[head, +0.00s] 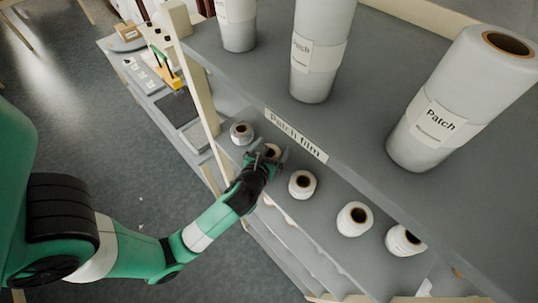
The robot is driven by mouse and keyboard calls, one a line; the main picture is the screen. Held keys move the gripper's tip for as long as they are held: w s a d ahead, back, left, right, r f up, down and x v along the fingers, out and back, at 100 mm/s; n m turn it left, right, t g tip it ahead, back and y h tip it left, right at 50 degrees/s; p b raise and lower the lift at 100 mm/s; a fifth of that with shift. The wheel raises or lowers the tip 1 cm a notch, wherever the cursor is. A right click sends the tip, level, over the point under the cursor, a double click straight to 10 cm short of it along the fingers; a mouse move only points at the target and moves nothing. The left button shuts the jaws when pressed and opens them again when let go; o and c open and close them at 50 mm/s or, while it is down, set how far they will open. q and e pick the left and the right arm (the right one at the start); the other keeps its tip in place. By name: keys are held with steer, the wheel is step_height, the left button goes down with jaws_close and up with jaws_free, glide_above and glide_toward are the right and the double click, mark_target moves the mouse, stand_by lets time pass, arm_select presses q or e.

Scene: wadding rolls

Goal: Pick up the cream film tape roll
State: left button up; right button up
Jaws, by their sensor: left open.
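My left gripper (268,160) reaches from the left over a lower shelf. Its open fingers are at a small cream roll (272,151), which they partly hide. I cannot tell whether they touch it. A greyer roll (241,132) stands to the upper left of the gripper. A white roll (302,184) stands just to its right. My right gripper is not in view.
The upper shelf, labelled "Patch film" (296,135), overhangs the row and holds large wrapped rolls (321,50), (463,95). A pale post (195,80) stands left of the row. A side bench (150,75) holds a yellow and green tool. Open floor lies at left.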

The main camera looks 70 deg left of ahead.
arm_select(q)
steer(key=c, duration=1.2)
